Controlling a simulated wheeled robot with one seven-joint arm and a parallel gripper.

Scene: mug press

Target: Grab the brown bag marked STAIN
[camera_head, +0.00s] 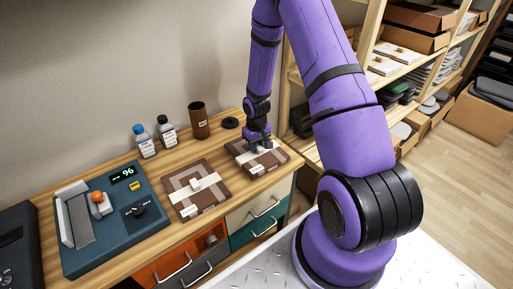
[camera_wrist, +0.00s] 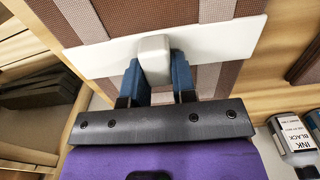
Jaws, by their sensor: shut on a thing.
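A brown upright container (camera_head: 199,121) with a small label, too small to read, stands at the back of the wooden bench; it looks like a cylinder or bag. My gripper (camera_head: 262,145) is away from it, to its right and nearer the front. Its blue fingers (camera_wrist: 154,78) are shut on a pale knob (camera_wrist: 154,55) on a white strip (camera_wrist: 222,40) across a brown patterned board (camera_wrist: 135,14). In the head view this board (camera_head: 275,163) is at the bench's right end, partly hidden by my gripper. I cannot tell whether it is lifted.
A second brown board with a knob (camera_head: 183,204) lies left of it. A black disc (camera_head: 230,123) and two bottles (camera_head: 145,141) (camera_head: 167,131) stand at the back. A teal device (camera_head: 105,225) reading 96 sits on the left. Shelves (camera_head: 380,60) rise on the right. One bottle reads INK BLACK (camera_wrist: 292,132).

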